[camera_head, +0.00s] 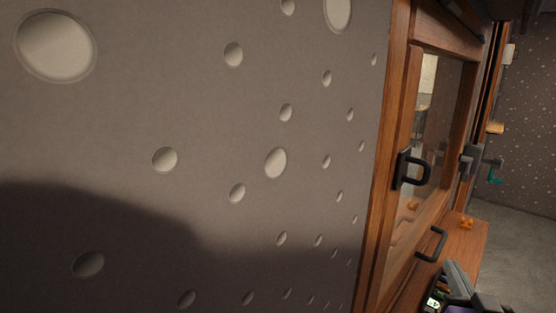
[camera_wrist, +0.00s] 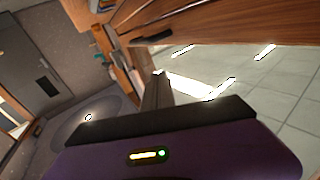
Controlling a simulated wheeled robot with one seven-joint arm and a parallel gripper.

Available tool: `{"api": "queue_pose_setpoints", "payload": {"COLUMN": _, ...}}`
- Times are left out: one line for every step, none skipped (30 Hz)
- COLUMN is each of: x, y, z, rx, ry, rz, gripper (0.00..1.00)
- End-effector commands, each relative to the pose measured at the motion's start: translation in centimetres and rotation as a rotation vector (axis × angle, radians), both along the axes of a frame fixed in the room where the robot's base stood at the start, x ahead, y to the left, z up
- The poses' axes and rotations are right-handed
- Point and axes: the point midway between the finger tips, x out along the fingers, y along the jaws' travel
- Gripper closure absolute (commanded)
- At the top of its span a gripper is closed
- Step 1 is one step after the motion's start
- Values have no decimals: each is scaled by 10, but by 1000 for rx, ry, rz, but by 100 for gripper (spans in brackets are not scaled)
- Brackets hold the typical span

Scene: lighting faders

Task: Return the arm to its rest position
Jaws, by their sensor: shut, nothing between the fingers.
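My gripper shows in the wrist view (camera_wrist: 158,76), its dark fingers together and pointing away from its purple body, with nothing held between them. In the head view, parts of my arm, grey, black and purple, show at the bottom right corner beside the wooden cabinet. The rest of the arm is out of view there. No lighting faders can be made out in either view.
A grey wall with pale round spots (camera_head: 200,230) fills most of the head view. A wooden glazed cabinet (camera_head: 380,200) with a black handle (camera_head: 412,170) stands right of it. A small orange item (camera_head: 466,223) lies on a wooden surface.

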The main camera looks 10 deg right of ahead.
Motion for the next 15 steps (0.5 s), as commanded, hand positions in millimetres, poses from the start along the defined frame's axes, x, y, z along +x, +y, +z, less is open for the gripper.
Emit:
{"api": "queue_pose_setpoints", "payload": {"x": -13, "y": 13, "z": -15, "rx": -34, "ry": 2, "rz": 23, "gripper": 100}}
{"api": "queue_pose_setpoints", "payload": {"x": -20, "y": 20, "z": -21, "rx": -53, "ry": -2, "rz": 35, "gripper": 100}}
{"api": "queue_pose_setpoints", "payload": {"x": -30, "y": 30, "z": -28, "rx": -77, "ry": -7, "rz": 54, "gripper": 100}}
{"api": "queue_pose_setpoints", "payload": {"x": -38, "y": 37, "z": -33, "rx": -92, "ry": -10, "rz": 68, "gripper": 100}}
{"api": "queue_pose_setpoints", "payload": {"x": -46, "y": 44, "z": -39, "rx": -108, "ry": -12, "rz": 81, "gripper": 100}}
{"api": "queue_pose_setpoints", "payload": {"x": -57, "y": 54, "z": -45, "rx": -126, "ry": -16, "rz": 100, "gripper": 100}}
{"api": "queue_pose_setpoints", "payload": {"x": -65, "y": 61, "z": -50, "rx": -138, "ry": -18, "rz": 113, "gripper": 100}}
{"api": "queue_pose_setpoints", "payload": {"x": -74, "y": 68, "z": -55, "rx": -149, "ry": -19, "rz": 127, "gripper": 100}}
{"api": "queue_pose_setpoints", "payload": {"x": -86, "y": 77, "z": -62, "rx": -161, "ry": -21, "rz": 145, "gripper": 100}}
{"api": "queue_pose_setpoints", "payload": {"x": -94, "y": 84, "z": -66, "rx": -170, "ry": -22, "rz": 158, "gripper": 100}}
{"api": "queue_pose_setpoints", "payload": {"x": -103, "y": 91, "z": -71, "rx": -177, "ry": -22, "rz": 172, "gripper": 100}}
{"api": "queue_pose_setpoints", "payload": {"x": -116, "y": 100, "z": -77, "rx": -184, "ry": -21, "rz": 188, "gripper": 100}}
{"api": "queue_pose_setpoints", "payload": {"x": -125, "y": 106, "z": -81, "rx": -189, "ry": -19, "rz": 200, "gripper": 100}}
{"api": "queue_pose_setpoints", "payload": {"x": -135, "y": 113, "z": -86, "rx": -191, "ry": -18, "rz": 213, "gripper": 100}}
{"api": "queue_pose_setpoints", "payload": {"x": -147, "y": 121, "z": -91, "rx": -194, "ry": -15, "rz": 228, "gripper": 100}}
